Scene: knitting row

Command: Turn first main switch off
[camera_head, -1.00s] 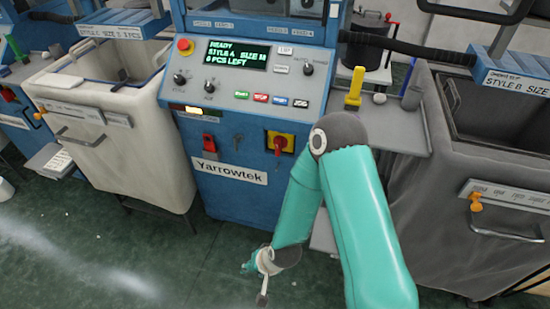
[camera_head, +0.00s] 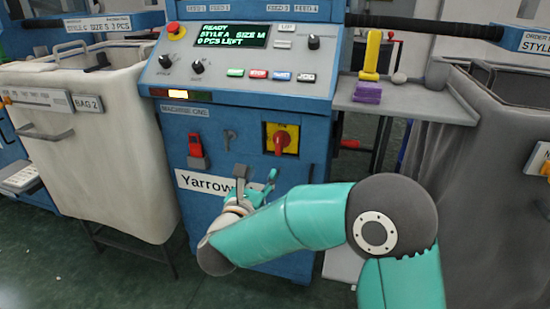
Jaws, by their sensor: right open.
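The main switch is a red rotary handle (camera_head: 281,141) on a yellow plate, on the front of the blue machine (camera_head: 225,140) labelled "MACHINE ONE". Its handle looks roughly upright, slightly tilted. My right gripper (camera_head: 256,179) is in front of the machine's name plate (camera_head: 192,182), below and left of the switch. Its two fingers point up and are apart, with nothing seen between them. It appears clear of the switch. My right arm hides part of the name plate and the lower front panel. My left gripper is not in view.
The display (camera_head: 231,36) reads "READY". A red emergency button (camera_head: 175,29) and several coloured buttons are on the panel above. A red-handled device (camera_head: 196,150) is left of the switch. A shelf (camera_head: 410,101) at right holds a yellow item and a purple block (camera_head: 367,92). Bins stand both sides.

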